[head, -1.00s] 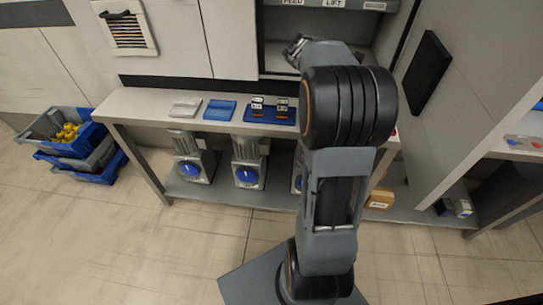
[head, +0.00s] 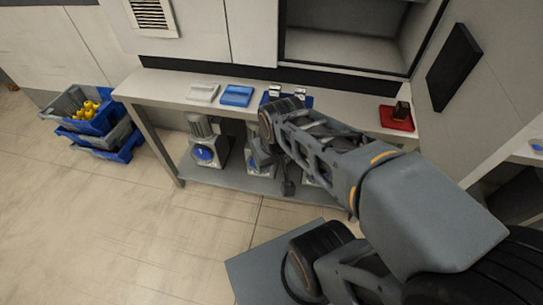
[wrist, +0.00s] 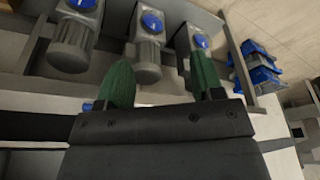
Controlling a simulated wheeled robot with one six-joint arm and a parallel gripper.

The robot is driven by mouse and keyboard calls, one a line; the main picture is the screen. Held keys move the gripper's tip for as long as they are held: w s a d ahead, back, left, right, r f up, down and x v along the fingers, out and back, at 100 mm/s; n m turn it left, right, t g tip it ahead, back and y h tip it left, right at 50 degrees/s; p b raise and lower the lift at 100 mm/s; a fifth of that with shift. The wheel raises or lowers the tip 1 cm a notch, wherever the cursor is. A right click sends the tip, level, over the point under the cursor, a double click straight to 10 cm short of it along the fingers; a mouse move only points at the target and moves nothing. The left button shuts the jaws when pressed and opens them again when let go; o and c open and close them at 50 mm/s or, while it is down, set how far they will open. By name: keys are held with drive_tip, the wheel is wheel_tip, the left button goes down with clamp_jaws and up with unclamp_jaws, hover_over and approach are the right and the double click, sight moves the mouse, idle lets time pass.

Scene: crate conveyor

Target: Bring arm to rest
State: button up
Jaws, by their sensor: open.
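My gripper (wrist: 160,72) shows in the wrist view as two green fingers set wide apart, with nothing held between them. In the head view my arm bends across the right side, and its end hangs in front of the workbench (head: 152,97). The gripper there is small and dark, low before the bench's lower shelf, and its fingers are hard to make out. I cannot tell from the head view how far it is from the shelf.
Motors with blue caps (head: 205,138) stand on the lower shelf. On the bench top lie a grey tray (head: 202,92), a blue tray (head: 237,95) and a red tray (head: 388,119) holding a dark part. Stacked crates (head: 122,152) stand at left. The floor at front left is clear.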

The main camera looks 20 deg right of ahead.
drive_tip(key=shift+r, duration=0.15)
drive_tip(key=w+p+v, duration=0.3)
drive_tip(key=p+v, duration=0.9)
drive_tip(key=v, duration=0.1)
drive_tip(key=w+r+p+v, duration=0.1)
drive_tip(key=w+p+v, duration=0.2)
drive_tip(key=p+v, duration=1)
drive_tip(key=shift+a+r+t, duration=0.2)
drive_tip(key=shift+r+t, duration=0.1)
drive_tip(key=shift+t, duration=0.1)
drive_tip(key=shift+c, duration=0.2)
idle(2.3)
